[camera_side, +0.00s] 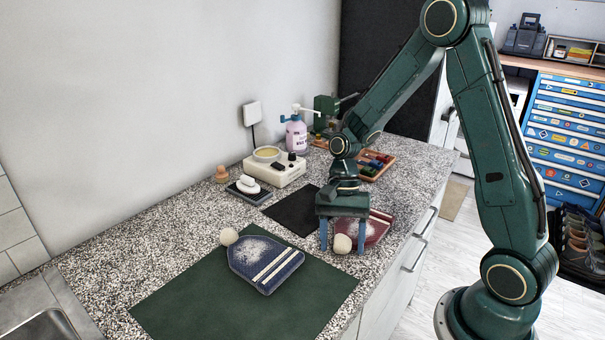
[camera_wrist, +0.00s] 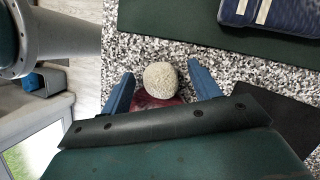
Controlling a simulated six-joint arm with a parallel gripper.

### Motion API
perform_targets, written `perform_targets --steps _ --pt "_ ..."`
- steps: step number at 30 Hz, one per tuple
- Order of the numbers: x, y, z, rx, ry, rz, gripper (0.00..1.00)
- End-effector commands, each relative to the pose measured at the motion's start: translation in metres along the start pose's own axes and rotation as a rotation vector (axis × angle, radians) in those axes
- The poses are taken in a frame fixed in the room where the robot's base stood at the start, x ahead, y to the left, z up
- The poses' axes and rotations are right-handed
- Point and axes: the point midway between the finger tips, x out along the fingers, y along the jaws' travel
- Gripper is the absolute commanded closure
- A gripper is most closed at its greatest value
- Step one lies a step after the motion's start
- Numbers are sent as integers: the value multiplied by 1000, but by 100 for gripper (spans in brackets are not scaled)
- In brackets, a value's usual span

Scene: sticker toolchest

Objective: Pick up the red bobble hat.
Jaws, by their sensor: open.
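The red bobble hat (camera_side: 376,229) lies on the speckled counter near its right edge, its pale bobble (camera_side: 342,244) toward the camera. In the wrist view the bobble (camera_wrist: 160,76) sits between my two blue fingers, with some red knit (camera_wrist: 150,102) just behind it. My gripper (camera_side: 342,250) is open and pointing down over the bobble end of the hat, one finger on each side with gaps. The gripper body hides part of the hat in both views. I cannot tell whether the fingertips touch the counter.
A blue bobble hat (camera_side: 264,262) lies on a green mat (camera_side: 175,305) to the left. A black mat (camera_side: 290,213), a white device (camera_side: 275,171) and a tray of coloured items (camera_side: 374,166) stand farther back. The counter's right edge is close to the red hat.

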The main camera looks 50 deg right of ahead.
Motion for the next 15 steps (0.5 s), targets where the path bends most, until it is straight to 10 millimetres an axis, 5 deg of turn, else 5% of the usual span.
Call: perform_targets --steps 13,15 --pt "0 0 0 0 0 1 38" --pt "0 0 0 0 0 0 50"
